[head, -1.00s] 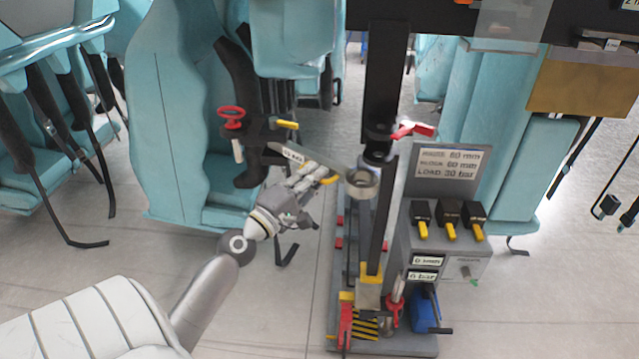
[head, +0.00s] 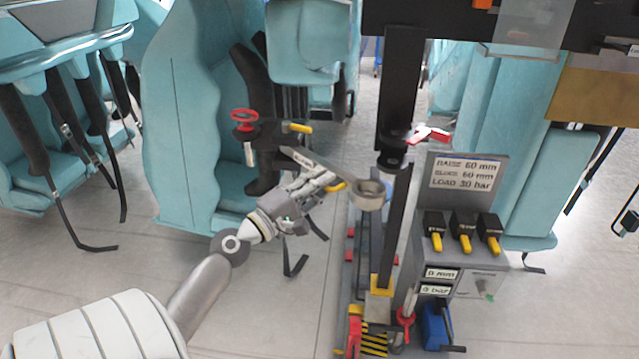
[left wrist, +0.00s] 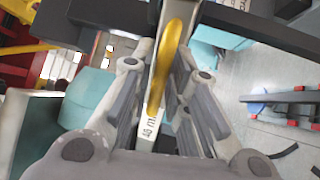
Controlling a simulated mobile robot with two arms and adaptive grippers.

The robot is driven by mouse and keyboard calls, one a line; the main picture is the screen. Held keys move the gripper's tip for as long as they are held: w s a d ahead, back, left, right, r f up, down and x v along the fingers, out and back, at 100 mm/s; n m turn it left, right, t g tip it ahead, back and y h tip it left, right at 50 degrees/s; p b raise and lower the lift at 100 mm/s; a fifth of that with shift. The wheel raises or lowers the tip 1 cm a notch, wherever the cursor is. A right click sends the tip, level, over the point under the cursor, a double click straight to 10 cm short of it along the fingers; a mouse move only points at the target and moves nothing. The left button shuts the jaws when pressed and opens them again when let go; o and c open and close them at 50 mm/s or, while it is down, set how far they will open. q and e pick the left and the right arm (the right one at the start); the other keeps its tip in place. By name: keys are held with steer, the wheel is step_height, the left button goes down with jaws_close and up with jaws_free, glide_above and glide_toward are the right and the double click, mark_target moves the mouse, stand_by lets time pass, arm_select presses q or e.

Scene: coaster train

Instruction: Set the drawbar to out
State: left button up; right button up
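The drawbar (head: 325,165) is a grey bar with a small label, reaching from the dark bracket at the left to a round metal ring (head: 368,196) beside the dark post. A yellow handle (left wrist: 164,70) sits by the bar; its tip also shows in the head view (head: 336,187). My left gripper (head: 322,184) is at the bar just left of the ring. In the left wrist view its fingers (left wrist: 162,85) are close together on both sides of the yellow handle, and appear shut on it. The fingers partly hide the bar. My right gripper is not in view.
A red handwheel (head: 244,117) and another yellow handle (head: 298,128) are on the bracket. A grey control stand (head: 466,225) with several yellow-tipped levers and a blue part (head: 436,327) stands right of the post.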

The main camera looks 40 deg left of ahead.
arm_select(q)
steer(key=shift+o, duration=0.9)
steer(key=shift+s, duration=0.1)
steer(key=s+a+f, duration=0.1)
steer(key=s+f, duration=0.1)
steer(key=s, duration=0.9)
steer(key=shift+s, duration=0.3)
